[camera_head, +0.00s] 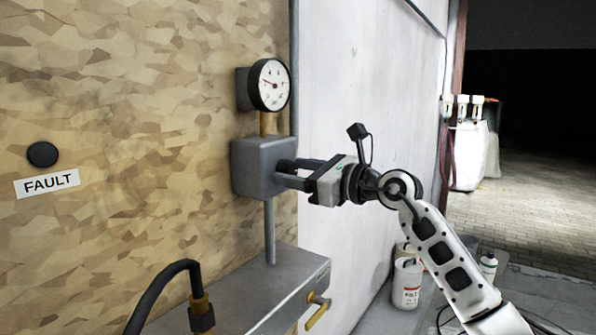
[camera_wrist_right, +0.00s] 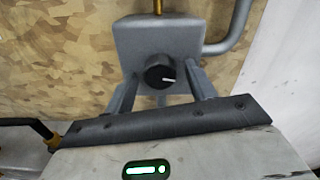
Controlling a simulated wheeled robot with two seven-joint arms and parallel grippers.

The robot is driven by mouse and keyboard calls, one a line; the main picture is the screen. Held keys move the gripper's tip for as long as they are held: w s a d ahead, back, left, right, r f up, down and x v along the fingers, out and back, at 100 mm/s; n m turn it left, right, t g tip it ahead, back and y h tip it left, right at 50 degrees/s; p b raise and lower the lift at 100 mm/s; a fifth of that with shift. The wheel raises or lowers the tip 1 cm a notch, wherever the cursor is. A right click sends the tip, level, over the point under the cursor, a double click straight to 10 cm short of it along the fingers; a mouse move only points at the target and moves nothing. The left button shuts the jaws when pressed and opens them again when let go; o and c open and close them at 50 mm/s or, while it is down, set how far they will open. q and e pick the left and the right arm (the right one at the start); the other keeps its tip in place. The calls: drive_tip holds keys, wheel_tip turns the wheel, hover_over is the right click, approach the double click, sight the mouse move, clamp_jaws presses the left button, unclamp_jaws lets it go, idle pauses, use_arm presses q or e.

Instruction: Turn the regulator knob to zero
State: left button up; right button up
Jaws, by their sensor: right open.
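The regulator is a grey box (camera_head: 258,167) on the wooden wall, with a round white dial gauge (camera_head: 271,84) above it. Its black knob (camera_wrist_right: 159,72) sits on the box's front face, and a white mark on it points right and slightly down in the right wrist view. In the head view the knob (camera_head: 287,166) is partly hidden by my fingers. My right gripper (camera_head: 290,173) is open, with one finger on each side of the knob. I cannot tell whether the fingers touch it. The gauge needle points to the left, slightly up. My left gripper is out of view.
A grey metal ledge (camera_head: 290,290) with a brass valve lever (camera_head: 318,306) and a black hose (camera_head: 160,290) lies below the regulator. A black button (camera_head: 42,154) and a FAULT label (camera_head: 47,184) are at left. White containers (camera_head: 407,280) stand on the floor at right.

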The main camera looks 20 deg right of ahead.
drive_tip(key=c, duration=1)
drive_tip(key=shift+o, duration=0.2)
